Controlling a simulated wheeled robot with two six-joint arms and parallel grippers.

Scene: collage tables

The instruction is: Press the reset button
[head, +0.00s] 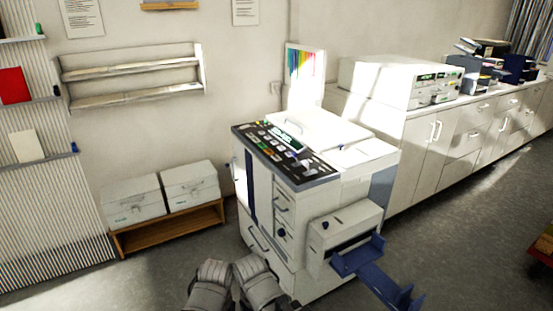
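A large white copier (270,215) stands in the middle of the head view. Its dark sloping control panel (318,172) runs along the top front edge. The panel carries several small buttons in green, orange, red and white, and a small lit display (287,140). The labels are too small to read, so I cannot tell which button is reset. Two grey segments of my own arms show at the bottom edge, below and in front of the copier. No gripper fingers are visible, and nothing of mine touches the panel.
A blue output tray (375,278) juts from the copier's lower right. A low wooden bench (170,238) with two white boxes stands at left. White cabinets (425,150) line the right wall, with a white machine (400,82) on top. Floor left of the copier is clear.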

